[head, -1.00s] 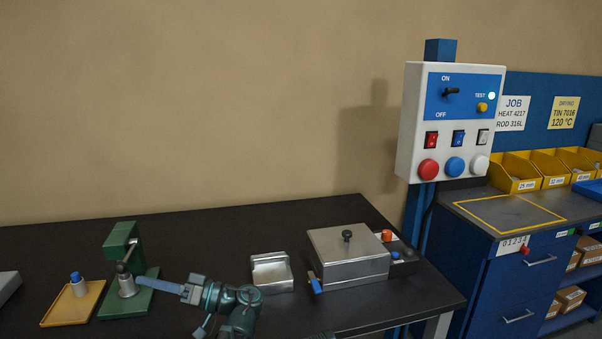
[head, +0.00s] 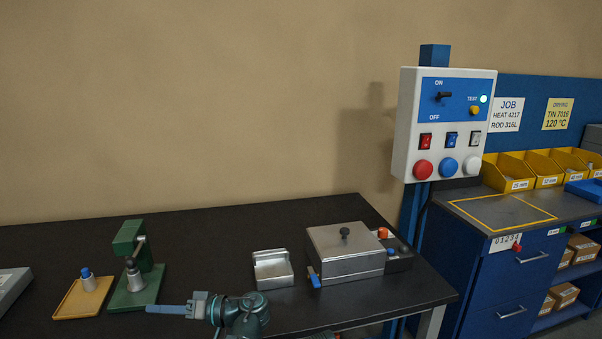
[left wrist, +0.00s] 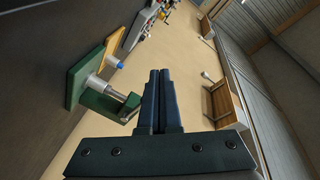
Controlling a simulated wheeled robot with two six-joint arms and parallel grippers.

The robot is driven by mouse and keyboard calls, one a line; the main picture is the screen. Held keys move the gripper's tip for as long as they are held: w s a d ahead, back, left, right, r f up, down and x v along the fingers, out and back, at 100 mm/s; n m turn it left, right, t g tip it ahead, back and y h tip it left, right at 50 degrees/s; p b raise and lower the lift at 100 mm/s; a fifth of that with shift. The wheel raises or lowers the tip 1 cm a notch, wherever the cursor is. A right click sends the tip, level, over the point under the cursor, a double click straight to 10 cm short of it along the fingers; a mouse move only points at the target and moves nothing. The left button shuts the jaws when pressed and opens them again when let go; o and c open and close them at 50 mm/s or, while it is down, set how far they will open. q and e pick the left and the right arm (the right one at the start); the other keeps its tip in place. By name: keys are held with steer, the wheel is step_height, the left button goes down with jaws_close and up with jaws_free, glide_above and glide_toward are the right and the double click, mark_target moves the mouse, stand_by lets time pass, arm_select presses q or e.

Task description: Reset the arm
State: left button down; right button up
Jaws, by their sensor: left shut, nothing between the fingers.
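My left gripper (head: 150,309) is low in the head view, pointing left, in front of the green press (head: 158,280). Its two fingers lie together and hold nothing. In the left wrist view the closed fingers (left wrist: 160,75) point away from the camera, with the green press (left wrist: 88,72) on their left. The gripper is apart from the press. My right gripper does not show in the head view.
A wooden tray (head: 66,311) with a blue-topped piece (head: 88,280) stands left of the press. An open metal box (head: 273,284) and a lidded steel box (head: 340,270) stand to the right. A control panel (head: 407,150) rises behind the table's right end.

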arm_select(q)
steer(key=s+d+f+m+h+p, duration=0.2)
steer(key=s+d+f+m+h, duration=0.1)
steer(key=d, duration=0.5)
steer(key=s+d+f+m+h+p, duration=0.2)
steer(key=s+d+f+m+h, duration=0.2)
steer(key=d+h, duration=0.3)
steer(key=s+d+f+m+h+p, duration=0.3)
steer(key=d+f+h, duration=0.3)
steer(key=d, duration=0.5)
steer(key=shift+s+m+g, duration=0.4)
steer(key=shift+s+m, duration=0.2)
steer(key=shift+m, duration=0.1)
